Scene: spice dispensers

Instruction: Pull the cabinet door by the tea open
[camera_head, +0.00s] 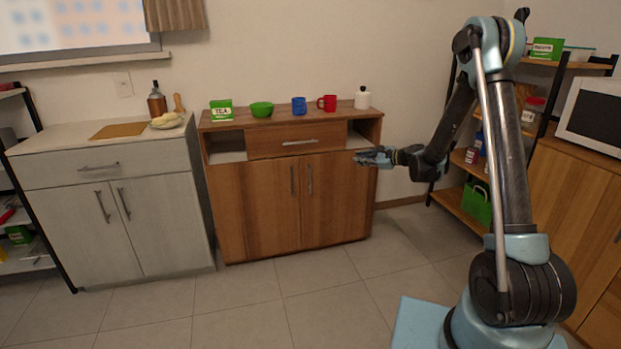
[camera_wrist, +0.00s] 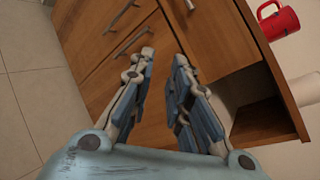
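A green and white tea box (camera_head: 221,110) stands on the left part of the wooden cabinet's top. Below it is the cabinet's left door (camera_head: 245,210), shut, with a vertical bar handle (camera_head: 292,180) near its right edge. The right door (camera_head: 340,205) is also shut, with its handle (camera_head: 309,178) close beside. My gripper (camera_head: 358,157) is in front of the cabinet's right side, away from both handles. In the wrist view my gripper (camera_wrist: 164,56) is open and empty, its fingers apart. Both door handles (camera_wrist: 120,16) (camera_wrist: 129,42) show beyond the fingers, tilted.
A drawer (camera_head: 297,140) with a horizontal handle sits above the doors, between open cubbies. A green bowl (camera_head: 262,109), blue mug (camera_head: 299,105), red mug (camera_head: 327,103) and white canister (camera_head: 362,98) stand on top. A pale cabinet (camera_head: 110,200) is at left. The floor in front is clear.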

